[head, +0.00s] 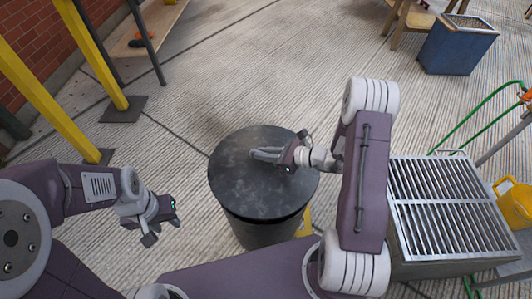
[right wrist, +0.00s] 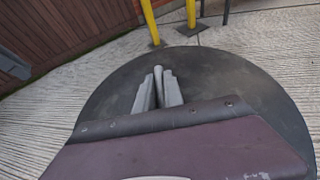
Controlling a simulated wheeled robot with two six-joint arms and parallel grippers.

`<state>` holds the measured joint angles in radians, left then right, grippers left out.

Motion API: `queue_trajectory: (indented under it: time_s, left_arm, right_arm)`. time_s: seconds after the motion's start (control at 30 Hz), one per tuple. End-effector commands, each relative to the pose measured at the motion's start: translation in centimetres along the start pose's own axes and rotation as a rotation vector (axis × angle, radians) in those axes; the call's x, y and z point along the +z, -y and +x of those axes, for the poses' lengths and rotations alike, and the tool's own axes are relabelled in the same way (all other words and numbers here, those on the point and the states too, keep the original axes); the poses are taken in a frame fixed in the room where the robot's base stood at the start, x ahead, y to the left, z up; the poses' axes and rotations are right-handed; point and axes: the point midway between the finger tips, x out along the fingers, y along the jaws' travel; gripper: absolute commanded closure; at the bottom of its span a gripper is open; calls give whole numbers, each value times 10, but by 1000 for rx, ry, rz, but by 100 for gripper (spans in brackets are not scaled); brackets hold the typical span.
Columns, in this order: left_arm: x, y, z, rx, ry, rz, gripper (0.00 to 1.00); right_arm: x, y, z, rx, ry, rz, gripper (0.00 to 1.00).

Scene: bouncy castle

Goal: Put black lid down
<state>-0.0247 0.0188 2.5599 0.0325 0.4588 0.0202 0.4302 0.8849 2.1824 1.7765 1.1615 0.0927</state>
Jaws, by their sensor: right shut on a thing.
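The black lid (head: 235,185) is a round dark disc at the centre of the head view. It sits over the top of a dark round bin (head: 262,235); I cannot tell whether it rests fully on the rim. My right gripper (head: 262,154) is shut on the lid's grey handle, near the middle of the disc. In the right wrist view the lid (right wrist: 245,90) fills the space around the fingers (right wrist: 158,90), with the handle between them. My left gripper (head: 164,230) is open and empty, left of the bin and apart from it.
A metal-grated box (head: 450,210) stands right of the bin, with a yellow container (head: 514,204) beyond it. A blue box (head: 455,48) is at the back right. Yellow posts (head: 60,90) and a brick wall (head: 40,40) are at the left. The floor behind the bin is clear.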

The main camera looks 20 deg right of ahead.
Motion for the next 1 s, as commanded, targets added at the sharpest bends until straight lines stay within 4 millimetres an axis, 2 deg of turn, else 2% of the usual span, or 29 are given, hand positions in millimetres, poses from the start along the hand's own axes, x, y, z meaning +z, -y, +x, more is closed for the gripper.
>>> queue_trajectory:
  time_s: [0.17, 0.53, 1.0]
  left_arm:
    - [1, 0, 12, 0, 0, 0, 64]
    - [6, 1, 53, 0, 0, 0, 64]
    - [6, 1, 56, 0, 0, 0, 64]
  right_arm:
    - [-12, 0, 5, -1, 2, -1, 100]
    - [-57, 1, 24, -1, 2, 0, 100]
    - [-61, 1, 25, -1, 2, -1, 100]
